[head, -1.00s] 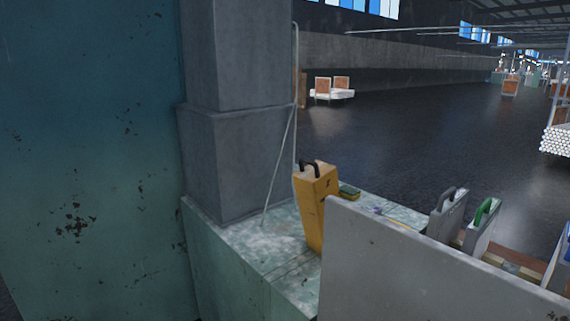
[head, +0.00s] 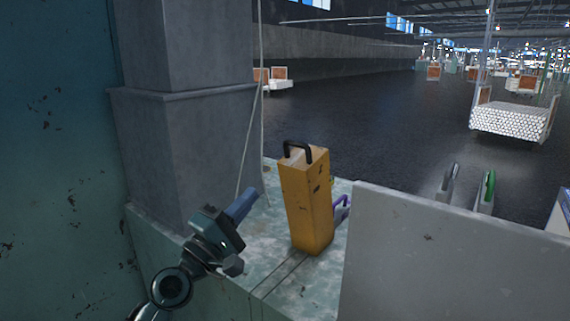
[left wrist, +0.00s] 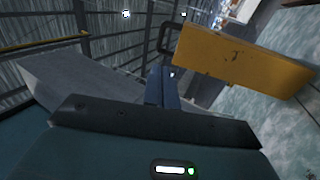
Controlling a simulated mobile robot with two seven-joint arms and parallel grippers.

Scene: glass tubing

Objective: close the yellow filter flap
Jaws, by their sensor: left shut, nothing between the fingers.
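The yellow filter flap (head: 306,200) is a tall box-like piece with a black handle (head: 298,150) on top. In the head view it stands tilted slightly on the pale green, worn machine top (head: 262,264). It also shows in the left wrist view (left wrist: 240,58), lying across the upper right. My left gripper (head: 246,199) is to the left of the flap, apart from it, with its fingers shut and empty. The shut fingers also show in the left wrist view (left wrist: 162,86), pointing toward the handle side of the flap. My right gripper is not in view.
A grey column (head: 185,120) rises behind and left of my left gripper. A large grey panel (head: 440,265) stands at the front right. Grey (head: 447,184) and green-handled (head: 487,192) flaps stand behind it. A thin pipe runs beside the column.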

